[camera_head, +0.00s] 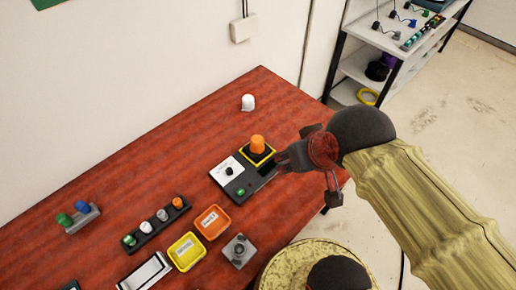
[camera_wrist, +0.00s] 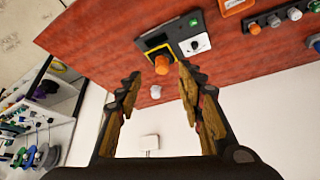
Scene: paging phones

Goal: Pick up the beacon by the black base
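An orange beacon (camera_head: 257,144) stands upright on a square black base with a yellow border (camera_head: 267,159), at the end of a black control box (camera_head: 240,187) on the red table. In the wrist view the orange beacon (camera_wrist: 161,66) shows between my fingertips, beyond them, with part of its black and yellow base (camera_wrist: 157,42) visible. My gripper (camera_head: 300,160) is just right of the beacon in the head view. In the wrist view my gripper (camera_wrist: 160,78) has its fingers spread, with nothing held. Whether a finger touches the base cannot be told.
A white dome (camera_head: 248,103) stands near the wall. A yellow tray (camera_head: 187,252), an orange tray (camera_head: 213,222), a grey button box (camera_head: 239,250) and a row of coloured knobs (camera_head: 157,224) lie to the left. A shelf (camera_head: 365,65) stands at the back right.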

